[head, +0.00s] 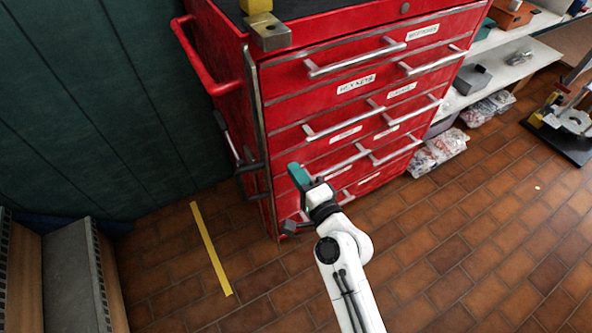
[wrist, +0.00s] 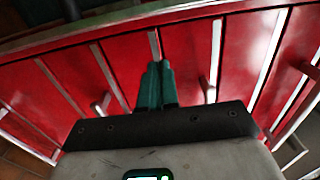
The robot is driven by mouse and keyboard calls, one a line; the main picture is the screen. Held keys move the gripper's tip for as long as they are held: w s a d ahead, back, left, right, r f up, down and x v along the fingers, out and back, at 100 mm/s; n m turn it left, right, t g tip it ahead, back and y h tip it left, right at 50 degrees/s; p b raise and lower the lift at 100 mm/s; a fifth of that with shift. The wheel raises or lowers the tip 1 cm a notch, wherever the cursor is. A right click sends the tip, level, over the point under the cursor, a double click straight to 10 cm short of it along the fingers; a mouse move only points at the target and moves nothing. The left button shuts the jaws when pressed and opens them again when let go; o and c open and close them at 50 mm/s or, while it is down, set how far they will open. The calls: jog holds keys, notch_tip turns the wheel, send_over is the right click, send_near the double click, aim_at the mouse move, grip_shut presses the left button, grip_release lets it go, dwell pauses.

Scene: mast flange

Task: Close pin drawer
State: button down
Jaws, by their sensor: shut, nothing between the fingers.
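The red drawer cabinet (head: 300,100) stands against the green wall, with silver bar handles and white labels on its several drawers. The labels are too small to read surely, so I cannot tell which is the pin drawer. The drawer fronts I can see look about flush; the lower left ones are partly hidden by my arm. My gripper (head: 298,175), with teal fingers, is before the lower left of the cabinet front. In the wrist view its fingers (wrist: 157,82) are together and empty, pointing at the red fronts (wrist: 190,55). I cannot tell whether they touch.
A brass and grey block (head: 268,32) sits on the cabinet's top corner. A red side handle (head: 205,70) sticks out left. White shelves (head: 500,75) with bags stand at right. A grey and wooden unit (head: 70,270) is at lower left.

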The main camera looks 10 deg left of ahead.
jog(key=v, duration=0.9)
jog(key=shift+s+d, duration=0.25)
jog(key=shift+f, duration=0.1)
jog(key=s+d+f+n+g+h, duration=0.3)
jog(key=s+d+g+h, duration=0.1)
jog(key=s+d, duration=0.5)
jog(key=s+d+f+n+g+h, duration=0.3)
jog(key=s+d+n+g, duration=0.15)
jog(key=s+d, duration=0.35)
jog(key=s+d+f+n+g+h, duration=0.3)
jog(key=s+d+g+h, duration=0.15)
jog(key=s+d, duration=0.45)
notch_tip(320, 180, up, 18)
jog(key=p, duration=1.7)
jog(key=shift+s+g+y, duration=0.15)
jog(key=shift+g+y, duration=0.15)
jog(key=shift+y, duration=0.05)
jog(key=shift+f, duration=0.15)
